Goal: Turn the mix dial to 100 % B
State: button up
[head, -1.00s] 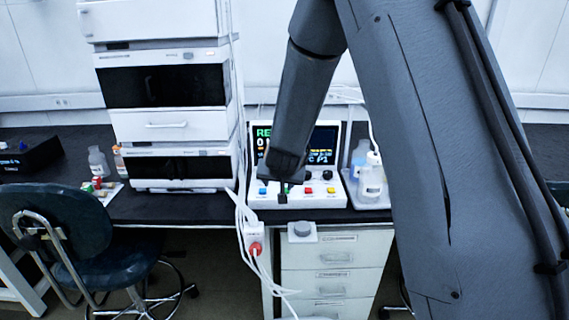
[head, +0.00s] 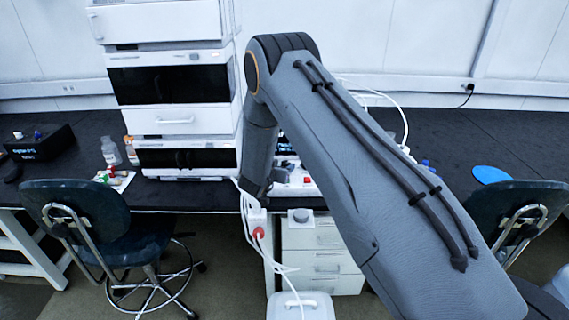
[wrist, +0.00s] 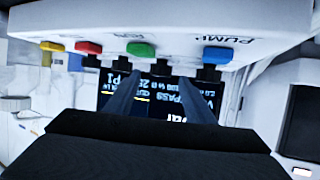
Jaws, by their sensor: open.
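The white control box (head: 308,188) is mostly hidden behind my arm in the head view, with a bit of its screen and a red button showing. In the wrist view, the box (wrist: 270,22) appears upside down, with yellow, red, green and blue buttons in a row and a screen (wrist: 160,90) with text, too small to read fully. Black stubs show beside the buttons; I cannot tell whether one is the mix dial. My gripper (wrist: 165,88) is open, its two fingers apart in front of the screen, with no object seen held.
A tall white instrument stack (head: 180,121) stands left of the box. A grey knob on a white plate (head: 300,217) sits below the bench edge. White cables (head: 258,222) hang beside it. Chairs stand left (head: 80,225) and right. A white canister (head: 300,306) is at the bottom.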

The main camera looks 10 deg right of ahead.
aim_at(284, 164)
jog(key=shift+p+x, duration=0.3)
jog(key=shift+x, duration=1.2)
jog(key=shift+c, duration=0.4)
jog(key=c, duration=1)
jog(key=b, duration=0.1)
jog(key=m+h+b, duration=0.1)
jog(key=shift+w+a+f+g+b, duration=0.1)
jog(key=shift+w+a+g+b, duration=0.1)
jog(key=shift+g+b, duration=0.15)
jog(key=shift+m+g+h+b, duration=0.9)
jog(key=shift+m+b, duration=0.1)
jog(key=shift+b, duration=0.2)
jog(key=o, duration=1.1)
jog(key=shift+s+r+p, duration=0.1)
jog(key=shift+r+p, duration=0.1)
jog(key=shift+p, duration=0.15)
